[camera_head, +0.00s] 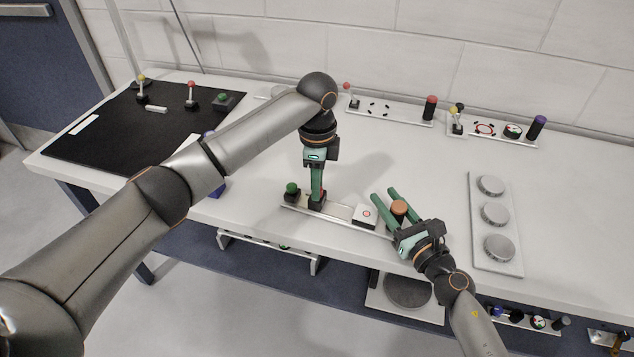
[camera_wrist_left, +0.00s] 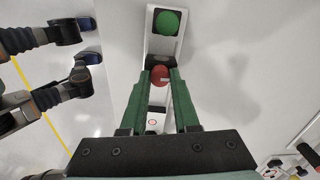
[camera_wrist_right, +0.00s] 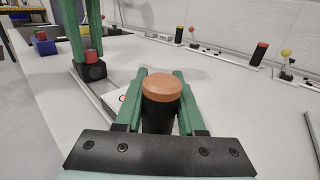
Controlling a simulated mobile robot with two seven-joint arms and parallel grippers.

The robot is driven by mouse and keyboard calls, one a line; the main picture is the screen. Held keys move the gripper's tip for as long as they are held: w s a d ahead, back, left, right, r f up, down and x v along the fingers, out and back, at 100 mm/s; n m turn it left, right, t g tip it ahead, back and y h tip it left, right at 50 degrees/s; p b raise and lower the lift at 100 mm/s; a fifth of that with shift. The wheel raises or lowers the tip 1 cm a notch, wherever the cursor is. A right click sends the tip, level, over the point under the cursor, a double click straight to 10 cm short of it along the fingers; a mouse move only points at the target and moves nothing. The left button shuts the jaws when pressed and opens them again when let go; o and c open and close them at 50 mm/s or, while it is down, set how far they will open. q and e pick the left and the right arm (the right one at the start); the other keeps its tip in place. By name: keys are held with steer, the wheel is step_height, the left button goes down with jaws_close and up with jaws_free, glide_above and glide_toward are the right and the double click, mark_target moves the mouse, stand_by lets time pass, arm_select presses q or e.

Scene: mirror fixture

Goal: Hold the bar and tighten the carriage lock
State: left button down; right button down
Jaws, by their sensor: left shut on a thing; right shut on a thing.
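A light bar-like rail (camera_head: 335,209) lies along the table's front edge, with a green knob (camera_head: 291,188) on its left end. My left gripper (camera_head: 317,192) points down and is shut on the red knob (camera_wrist_left: 160,75) standing on a dark block on the rail. Right of it is a white plate with a red ring (camera_head: 366,214). My right gripper (camera_head: 385,194) lies low and is shut around the black post with an orange top (camera_wrist_right: 161,88), at the rail's right end. The top stays visible; the post's base is hidden. I cannot tell which part is the carriage lock.
A plate with three round discs (camera_head: 473,248) lies to the right. A black mat (camera_head: 125,135) with small levers covers the left. The table between is clear.

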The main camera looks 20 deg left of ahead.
arm_select(q)
steer(key=shift+m, duration=0.5)
steer(key=c, duration=0.6)
jaws_free()
steer(key=shift+c, duration=0.2)
step_height(320, 180, up, 12)
stand_by(0.4)
